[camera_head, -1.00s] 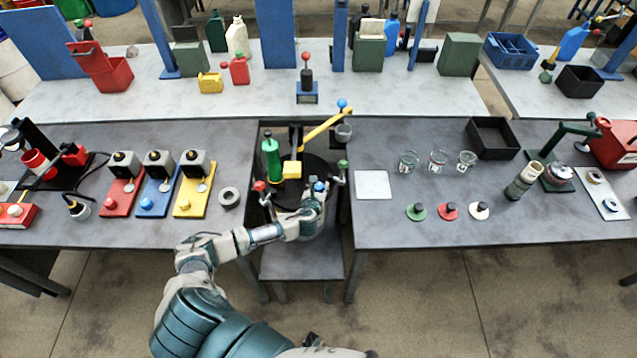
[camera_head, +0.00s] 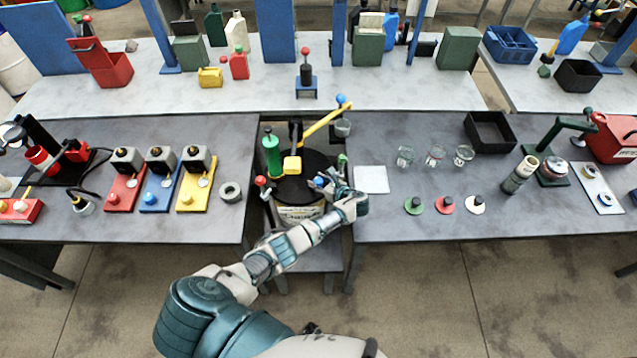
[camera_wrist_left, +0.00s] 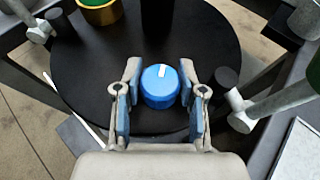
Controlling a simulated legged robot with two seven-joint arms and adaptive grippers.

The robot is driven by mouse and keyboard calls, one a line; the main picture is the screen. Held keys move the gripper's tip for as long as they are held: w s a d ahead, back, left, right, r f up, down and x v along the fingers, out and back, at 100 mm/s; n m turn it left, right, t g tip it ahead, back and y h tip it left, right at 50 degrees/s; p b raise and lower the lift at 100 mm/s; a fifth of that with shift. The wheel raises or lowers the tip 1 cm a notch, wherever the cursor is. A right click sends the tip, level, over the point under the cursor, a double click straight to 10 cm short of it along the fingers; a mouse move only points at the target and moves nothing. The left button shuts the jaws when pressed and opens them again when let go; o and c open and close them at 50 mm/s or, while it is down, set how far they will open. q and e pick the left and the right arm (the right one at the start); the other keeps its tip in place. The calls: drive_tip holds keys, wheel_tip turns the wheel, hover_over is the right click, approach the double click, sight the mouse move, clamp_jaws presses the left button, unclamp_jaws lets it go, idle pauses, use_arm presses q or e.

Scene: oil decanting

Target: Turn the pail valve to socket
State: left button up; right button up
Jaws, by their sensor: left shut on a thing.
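The pail (camera_head: 300,213) stands in the gap between the two grey tables, with a black round lid (camera_wrist_left: 85,75). A blue round knob (camera_wrist_left: 160,92) with a white mark on its top stands on the lid near its edge. My left gripper (camera_wrist_left: 161,72) has a finger on each side of this knob and is shut on it. In the head view my left gripper (camera_head: 328,184) is at the front right of the lid and partly hides the knob. I cannot tell which part is the socket. My right gripper is not in view.
A green cylinder (camera_head: 271,152) and a yellow lever (camera_head: 322,121) rise at the pail. Posts with a red ball (camera_head: 260,181) and a green ball (camera_head: 342,158) flank it. A white plate (camera_head: 371,180) lies on the right table, close to my wrist.

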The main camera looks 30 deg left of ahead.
use_arm(q)
drive_tip(key=n+g+b, duration=0.2)
drive_tip(key=shift+w+r+n+g+y, duration=0.2)
drive_tip(key=shift+n+g+y, duration=0.1)
drive_tip(key=shift+y, duration=0.1)
drive_tip(key=shift+r+n+g+b, duration=0.1)
drive_tip(key=shift+n+g+b, duration=0.3)
drive_tip(key=shift+g+b, duration=0.1)
drive_tip(key=o, duration=1.1)
drive_tip(key=shift+o, duration=0.3)
drive_tip(key=shift+s, duration=0.1)
